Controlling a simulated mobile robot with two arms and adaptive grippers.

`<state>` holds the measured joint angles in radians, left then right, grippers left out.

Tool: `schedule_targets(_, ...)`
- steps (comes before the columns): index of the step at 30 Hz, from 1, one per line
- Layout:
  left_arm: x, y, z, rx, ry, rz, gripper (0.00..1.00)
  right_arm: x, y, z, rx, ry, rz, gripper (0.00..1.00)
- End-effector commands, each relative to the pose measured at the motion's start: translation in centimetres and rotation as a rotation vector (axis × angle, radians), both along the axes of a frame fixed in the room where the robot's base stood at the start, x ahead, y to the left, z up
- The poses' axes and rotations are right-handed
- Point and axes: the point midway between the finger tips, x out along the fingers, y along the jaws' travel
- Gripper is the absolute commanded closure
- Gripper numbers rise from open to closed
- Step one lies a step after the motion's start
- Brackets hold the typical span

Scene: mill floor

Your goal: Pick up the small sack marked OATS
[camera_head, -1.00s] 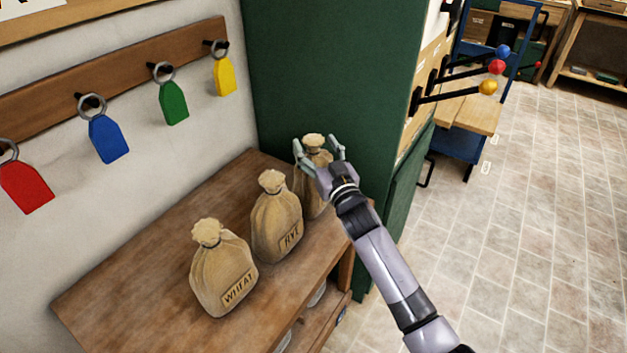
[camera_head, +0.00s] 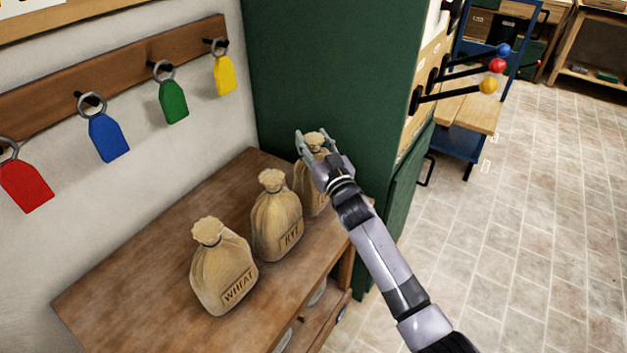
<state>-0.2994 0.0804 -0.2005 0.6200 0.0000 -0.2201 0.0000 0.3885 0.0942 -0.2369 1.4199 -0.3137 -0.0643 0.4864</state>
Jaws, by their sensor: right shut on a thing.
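Three small tan sacks stand in a row on a wooden bench. The rear sack (camera_head: 309,194) is partly hidden behind my right gripper and the sack marked RYE; its label is hidden, so I cannot read it. My right gripper (camera_head: 314,146) is shut on the tied neck of this rear sack, with its fingers on either side. The sack appears to stand upright on the bench. The RYE sack (camera_head: 276,218) is in the middle and the WHEAT sack (camera_head: 222,268) is nearest. My left gripper is not in view.
The wooden bench (camera_head: 140,285) has bare room on its left side. A green cabinet (camera_head: 320,70) stands close behind the rear sack. Red, blue, green and yellow tags hang on a wall rail (camera_head: 125,66). Levers with coloured knobs (camera_head: 488,86) stick out at right.

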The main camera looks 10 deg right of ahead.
Motion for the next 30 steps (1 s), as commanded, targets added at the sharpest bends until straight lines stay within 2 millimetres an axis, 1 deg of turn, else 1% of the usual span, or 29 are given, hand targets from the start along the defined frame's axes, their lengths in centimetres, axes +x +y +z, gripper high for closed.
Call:
schedule_targets(1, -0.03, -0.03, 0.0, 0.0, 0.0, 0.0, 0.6, -0.01, -0.01, -0.01, 0.0, 0.0, 0.0, 0.76)
schedule_targets(2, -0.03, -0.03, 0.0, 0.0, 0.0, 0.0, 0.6, -0.01, -0.01, -0.01, 0.0, 0.0, 0.0, 0.78)
schedule_targets(12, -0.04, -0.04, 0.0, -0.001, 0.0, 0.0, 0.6, 0.0, -0.02, -0.01, 0.0, 0.0, 0.0, 1.0)
schedule_targets(21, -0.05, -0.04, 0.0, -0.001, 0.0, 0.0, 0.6, 0.0, -0.02, -0.01, 0.0, 0.0, 0.0, 1.0)
schedule_targets(22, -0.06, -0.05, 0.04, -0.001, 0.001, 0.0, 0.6, 0.03, 0.04, 0.64, 0.002, -0.013, 0.002, 1.0)
schedule_targets(30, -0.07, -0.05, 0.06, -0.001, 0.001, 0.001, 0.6, 0.03, 0.03, 0.75, 0.002, -0.012, 0.002, 1.0)
